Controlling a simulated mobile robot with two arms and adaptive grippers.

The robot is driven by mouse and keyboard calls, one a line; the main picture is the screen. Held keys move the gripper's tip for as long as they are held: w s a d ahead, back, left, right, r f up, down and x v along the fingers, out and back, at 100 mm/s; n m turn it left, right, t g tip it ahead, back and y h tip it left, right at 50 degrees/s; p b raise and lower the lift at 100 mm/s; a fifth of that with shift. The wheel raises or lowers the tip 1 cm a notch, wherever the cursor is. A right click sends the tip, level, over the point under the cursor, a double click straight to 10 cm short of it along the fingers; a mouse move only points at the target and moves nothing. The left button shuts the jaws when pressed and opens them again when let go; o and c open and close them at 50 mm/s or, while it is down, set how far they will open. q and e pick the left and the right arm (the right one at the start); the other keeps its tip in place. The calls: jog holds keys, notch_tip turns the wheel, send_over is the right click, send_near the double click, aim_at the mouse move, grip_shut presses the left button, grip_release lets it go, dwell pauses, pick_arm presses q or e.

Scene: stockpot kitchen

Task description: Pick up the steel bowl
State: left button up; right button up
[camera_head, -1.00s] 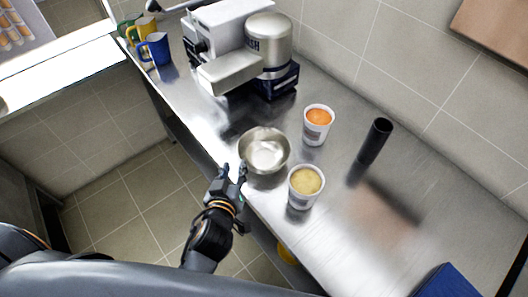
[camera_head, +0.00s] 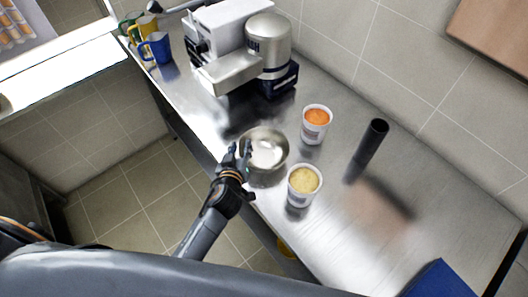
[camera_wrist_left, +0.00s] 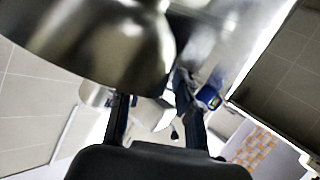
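The steel bowl (camera_head: 267,165) stands on the steel counter, near its front edge. My left gripper (camera_head: 240,154) is at the bowl's left rim, and its fingers overlap the rim in the head view. In the left wrist view the bowl (camera_wrist_left: 95,45) fills the upper left, very close. The two fingers of the left gripper (camera_wrist_left: 153,98) stand apart there, with background showing between them. I cannot tell whether a finger touches the bowl. My right gripper is not in view.
A tub with orange contents (camera_head: 316,121) and a tub with yellow contents (camera_head: 303,184) stand right of the bowl. A black cylinder (camera_head: 367,150) stands further right. A grey machine (camera_head: 235,65) and several mugs (camera_head: 156,48) are behind. A blue object (camera_head: 441,281) lies at lower right.

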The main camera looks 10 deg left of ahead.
pick_arm(q)
jog(key=shift+c, duration=0.2)
grip_shut()
jog(key=shift+r, duration=0.1)
